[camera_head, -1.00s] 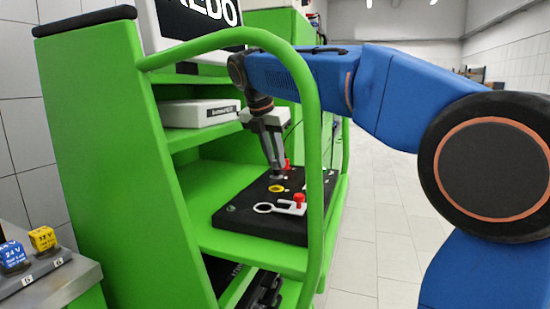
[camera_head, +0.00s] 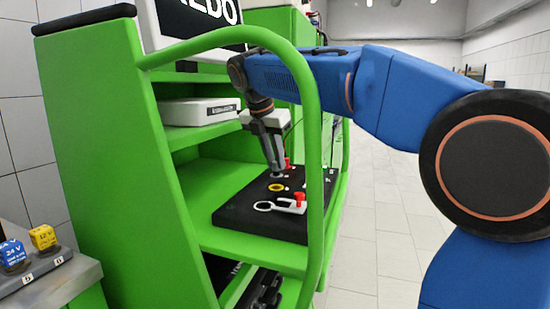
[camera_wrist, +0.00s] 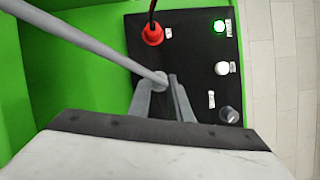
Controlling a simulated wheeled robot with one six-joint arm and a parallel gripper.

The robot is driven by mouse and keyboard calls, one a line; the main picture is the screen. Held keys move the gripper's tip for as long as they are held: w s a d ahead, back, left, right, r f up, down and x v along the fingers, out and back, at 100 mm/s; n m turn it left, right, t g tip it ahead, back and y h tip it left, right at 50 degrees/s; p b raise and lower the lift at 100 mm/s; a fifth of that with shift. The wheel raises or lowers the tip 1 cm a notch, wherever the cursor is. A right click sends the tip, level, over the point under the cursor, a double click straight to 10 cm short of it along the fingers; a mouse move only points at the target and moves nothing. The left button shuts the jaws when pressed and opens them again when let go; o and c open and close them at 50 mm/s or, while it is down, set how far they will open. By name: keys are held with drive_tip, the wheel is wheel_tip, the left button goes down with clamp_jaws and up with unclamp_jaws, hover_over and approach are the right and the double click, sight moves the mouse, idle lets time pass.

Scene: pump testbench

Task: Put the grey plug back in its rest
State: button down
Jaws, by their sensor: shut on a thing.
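My gripper (camera_head: 279,173) points down over the black panel (camera_head: 236,214) on the green shelf. In the wrist view my gripper (camera_wrist: 166,88) is shut on the grey plug (camera_wrist: 160,78), which shows as a small round grey end between the fingertips. A thick grey cable (camera_wrist: 88,41) runs from the plug to the upper left. Most of the plug is hidden by the fingers. I cannot tell whether it touches the panel or which spot below it is its rest. A yellow ring (camera_head: 276,188) lies on the panel just below the fingertips in the head view.
A red plug (camera_wrist: 152,34) with a dark cable stands near the gripper. A lit green button (camera_wrist: 219,26), a white button (camera_wrist: 222,68) and a dark knob (camera_wrist: 228,115) line the panel. A green rail (camera_head: 313,130) arches in front. A white ring (camera_head: 263,207) lies nearer.

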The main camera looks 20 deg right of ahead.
drive_tip(key=shift+f, duration=0.65)
idle(0.4)
drive_tip(key=c, duration=1.1)
unclamp_jaws()
drive_tip(key=shift+r, duration=4)
